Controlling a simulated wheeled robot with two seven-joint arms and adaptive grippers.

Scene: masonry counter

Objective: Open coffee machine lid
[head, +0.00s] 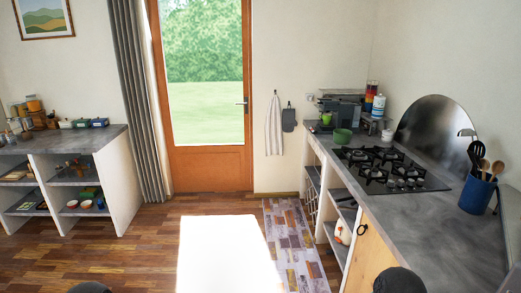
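A grey and dark appliance that looks like the coffee machine (346,110) stands at the far end of the right-hand counter, near the back wall. It is small in the head view, and I cannot tell whether its lid is up or down. Neither of my grippers shows; only dark rounded parts, probably of my arms, show at the bottom edge, far from the machine.
Wooden floor (150,235) is open before the glass door (205,90). Shelving (105,152) stands left.

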